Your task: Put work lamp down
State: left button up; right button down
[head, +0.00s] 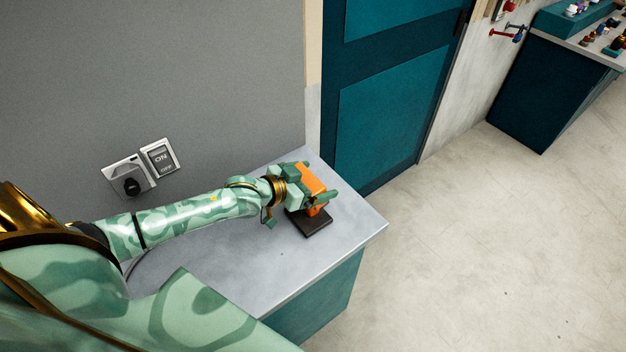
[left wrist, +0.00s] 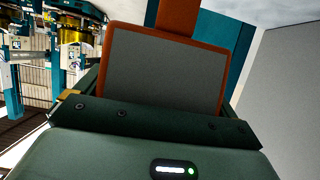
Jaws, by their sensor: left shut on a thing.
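The work lamp (head: 312,183) is an orange block with a dark flat base (head: 311,222). It is upright at the right end of a grey counter (head: 230,262), and its base appears to rest on the top; I cannot tell whether there is a small gap. My left gripper (head: 318,196) is shut on the orange body from the left. In the left wrist view the work lamp (left wrist: 165,70) shows a grey face in an orange frame, behind the dark green edge of my gripper. My right gripper is not in view.
A grey wall with a switch (head: 161,157) and a socket (head: 130,178) stands behind the counter. A teal door (head: 390,100) is beyond the counter's right end. The counter is bare around the lamp. Another bench (head: 560,80) with small items stands far right.

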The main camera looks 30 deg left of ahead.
pick_arm(q)
jog(key=o, duration=1.6)
jog(key=shift+f, duration=0.1)
jog(key=shift+o, duration=0.2)
jog(key=shift+s+r, duration=0.25)
jog(key=p+v, duration=0.2)
jog(key=v, duration=0.9)
jog(key=shift+s+r+p, duration=0.2)
jog(key=shift+p, duration=0.1)
jog(key=shift+a, duration=0.1)
